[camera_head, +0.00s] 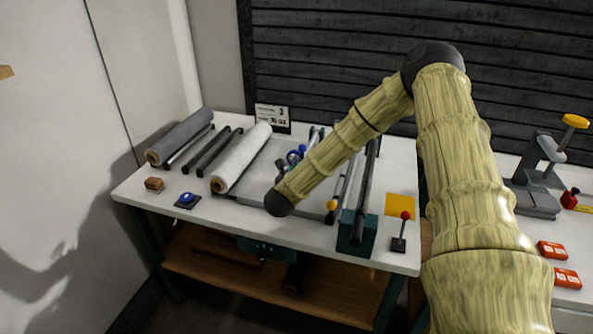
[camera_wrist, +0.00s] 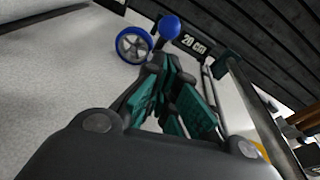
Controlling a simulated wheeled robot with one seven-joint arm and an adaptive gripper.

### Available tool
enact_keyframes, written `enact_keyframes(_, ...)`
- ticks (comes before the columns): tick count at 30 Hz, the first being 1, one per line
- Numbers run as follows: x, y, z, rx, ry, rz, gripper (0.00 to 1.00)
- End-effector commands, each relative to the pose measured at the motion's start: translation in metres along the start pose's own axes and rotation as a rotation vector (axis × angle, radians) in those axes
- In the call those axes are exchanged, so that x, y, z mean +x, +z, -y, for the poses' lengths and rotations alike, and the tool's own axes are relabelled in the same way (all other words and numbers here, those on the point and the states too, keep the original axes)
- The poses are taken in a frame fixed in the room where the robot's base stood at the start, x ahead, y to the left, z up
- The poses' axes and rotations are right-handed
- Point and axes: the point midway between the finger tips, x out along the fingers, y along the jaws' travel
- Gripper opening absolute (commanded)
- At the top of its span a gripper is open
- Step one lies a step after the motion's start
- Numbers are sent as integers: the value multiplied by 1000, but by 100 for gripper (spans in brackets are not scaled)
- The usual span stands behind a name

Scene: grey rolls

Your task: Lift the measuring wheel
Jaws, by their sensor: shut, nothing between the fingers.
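The measuring wheel (camera_wrist: 133,45) has a blue rim and pale spokes, with a blue ball knob (camera_wrist: 169,27) beside it in the wrist view. In the head view the measuring wheel (camera_head: 293,157) shows as a small blue spot on the table, partly hidden by my arm. My gripper (camera_wrist: 172,70) has dark and teal fingers that are closed together and empty. The fingertips point toward the wheel and stop short of it, with the wheel just beyond and to their left. In the head view my gripper is mostly hidden behind my wrist.
The white table (camera_head: 225,213) holds a white roll (camera_head: 241,157) and a grey roll (camera_head: 180,136) at left. Dark bars and a teal block (camera_head: 356,233) stand right of my wrist. A red-knobbed lever (camera_head: 400,232) is near the front right. A dark slatted wall is behind.

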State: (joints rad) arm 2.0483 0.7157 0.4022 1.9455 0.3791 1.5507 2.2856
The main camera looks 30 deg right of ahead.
Motion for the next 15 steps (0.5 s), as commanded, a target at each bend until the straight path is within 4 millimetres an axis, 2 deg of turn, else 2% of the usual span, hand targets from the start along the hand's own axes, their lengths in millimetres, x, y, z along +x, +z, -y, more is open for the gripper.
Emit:
enact_keyframes(6, 31, 1, 1, -1, -2, 0, 0)
enact_keyframes(15, 49, 0, 1, 0, -1, 0, 0)
